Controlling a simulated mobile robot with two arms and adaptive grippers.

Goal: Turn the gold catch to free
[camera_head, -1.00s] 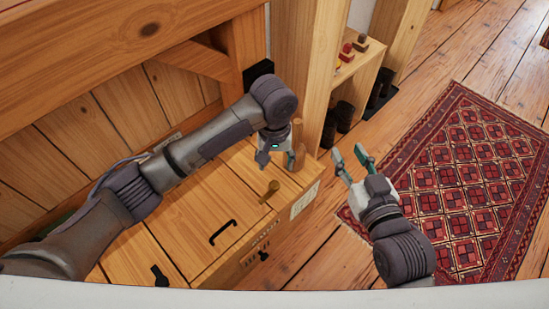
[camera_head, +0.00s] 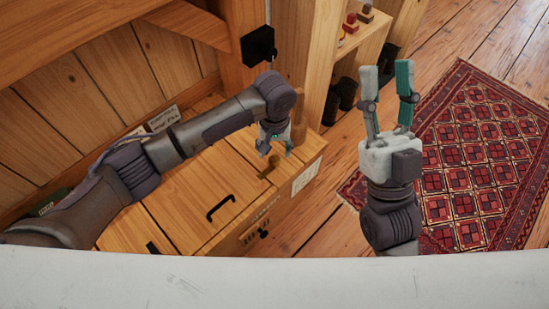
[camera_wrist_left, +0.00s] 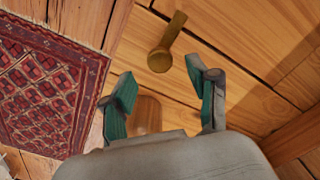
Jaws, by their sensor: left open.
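The gold catch (camera_head: 269,166) is a small brass lever with a round knob, on the light wooden box top (camera_head: 190,204) near its right end. In the left wrist view the catch (camera_wrist_left: 166,42) lies just beyond the fingertips, apart from them. My left gripper (camera_head: 274,150) is open above the box, close to the catch, and it also shows in the left wrist view (camera_wrist_left: 161,82) with nothing held. My right gripper (camera_head: 387,82) is open and empty, raised over the floor to the right of the box.
A black handle (camera_head: 220,207) is on the box top. A round wooden piece (camera_wrist_left: 147,113) shows between the left fingers. A wooden post (camera_head: 305,55) rises behind the box, with a black block (camera_head: 258,45) nearby. A red patterned rug (camera_head: 472,165) lies right.

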